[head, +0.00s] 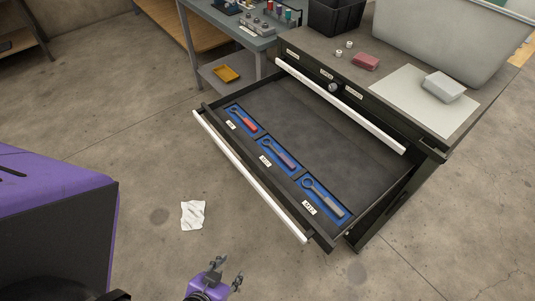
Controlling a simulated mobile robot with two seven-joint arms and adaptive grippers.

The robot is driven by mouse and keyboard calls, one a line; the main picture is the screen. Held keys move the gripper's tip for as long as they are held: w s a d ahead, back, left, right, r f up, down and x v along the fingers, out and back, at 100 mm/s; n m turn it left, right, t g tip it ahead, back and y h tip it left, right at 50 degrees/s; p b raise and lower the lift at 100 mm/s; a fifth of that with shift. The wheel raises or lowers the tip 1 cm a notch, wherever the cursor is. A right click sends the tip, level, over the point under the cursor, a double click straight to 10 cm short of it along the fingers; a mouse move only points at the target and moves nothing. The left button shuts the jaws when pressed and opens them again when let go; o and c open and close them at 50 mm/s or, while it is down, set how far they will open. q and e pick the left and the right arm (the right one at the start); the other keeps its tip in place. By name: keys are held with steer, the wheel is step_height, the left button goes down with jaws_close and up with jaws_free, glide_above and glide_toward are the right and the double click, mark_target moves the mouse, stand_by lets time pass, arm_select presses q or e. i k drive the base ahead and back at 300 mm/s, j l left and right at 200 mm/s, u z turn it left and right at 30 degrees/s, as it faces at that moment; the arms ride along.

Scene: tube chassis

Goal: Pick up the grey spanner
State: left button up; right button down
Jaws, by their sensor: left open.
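An open drawer (335,130) holds three spanners in blue-lined slots along its front side. The spanner in the slot nearest the bottom right (323,197) looks grey. The middle spanner (278,153) looks darker, a purplish grey. The far-left one (243,120) has a red handle. Each slot has a small white label whose text is too small to read. My left gripper (229,272) is purple with dark fingers, open and empty, at the bottom edge. It is over the floor in front of the drawer, apart from all the spanners. My right gripper is out of view.
The drawer's white handle bar (250,177) runs along its front. The cabinet top (310,45) carries a red block (366,62), a grey box (443,87) and a large grey bin (440,45). Paper (193,215) lies on the floor. A yellow tray (226,74) sits on a low shelf.

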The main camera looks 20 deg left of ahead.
mark_target(338, 212)
steer(key=k+j+z, duration=0.15)
steer(key=j+z, duration=0.3)
steer(key=k+j+z, duration=0.2)
steer(key=z, duration=0.3)
